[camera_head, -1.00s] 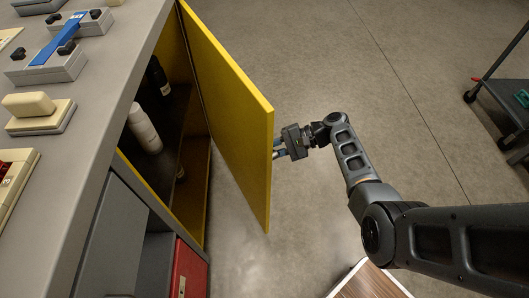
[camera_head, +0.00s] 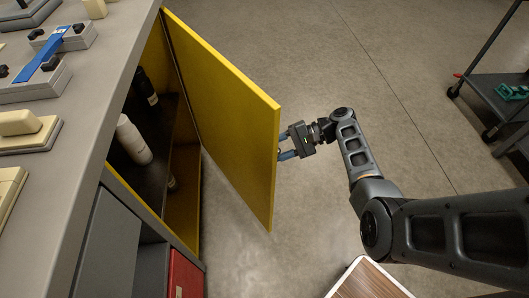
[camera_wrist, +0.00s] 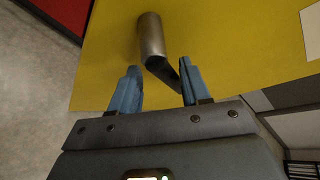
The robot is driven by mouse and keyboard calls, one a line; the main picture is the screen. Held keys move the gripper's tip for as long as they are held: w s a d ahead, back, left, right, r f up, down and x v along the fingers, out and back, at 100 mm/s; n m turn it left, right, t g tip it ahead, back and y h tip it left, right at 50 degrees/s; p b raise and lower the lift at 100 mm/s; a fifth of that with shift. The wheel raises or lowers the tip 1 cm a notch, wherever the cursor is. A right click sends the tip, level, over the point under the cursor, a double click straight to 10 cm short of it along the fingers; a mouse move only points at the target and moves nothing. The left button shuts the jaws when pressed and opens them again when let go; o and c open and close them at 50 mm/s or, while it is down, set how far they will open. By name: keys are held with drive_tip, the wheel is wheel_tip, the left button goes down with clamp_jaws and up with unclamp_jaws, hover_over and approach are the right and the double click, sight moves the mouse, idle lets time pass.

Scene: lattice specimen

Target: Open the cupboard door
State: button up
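The yellow cupboard door (camera_head: 228,115) stands well open, swung out from its hinge side at the back of the cupboard (camera_head: 184,215). A metal bar handle (camera_wrist: 151,38) sits on the door's outer face in the wrist view; the door hides it in the head view. My gripper (camera_head: 281,148) is at the outer side of the door near its free edge. In the wrist view its two blue fingers (camera_wrist: 159,70) are spread apart, with the handle between and just beyond them. The handle's lower end looks close to the right finger; I cannot tell whether they touch.
A white bottle (camera_head: 134,139) and dark bottles (camera_head: 146,87) stand inside the cupboard. A grey worktop (camera_head: 90,105) with several devices is above it. A red drawer front (camera_head: 186,276) is below right. A dark cart (camera_head: 492,95) stands at the right. The floor beyond the door is clear.

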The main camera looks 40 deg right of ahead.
drive_tip(key=shift+v, duration=1.1)
drive_tip(key=shift+s, duration=0.1)
drive_tip(key=s+d+r+p, duration=0.3)
drive_tip(key=s+d, duration=0.2)
drive_tip(key=s, duration=0.1)
drive_tip(key=shift+s, duration=0.3)
drive_tip(key=shift+d+p, duration=0.1)
drive_tip(key=shift+p, duration=0.35)
drive_tip(key=shift+c, duration=0.2)
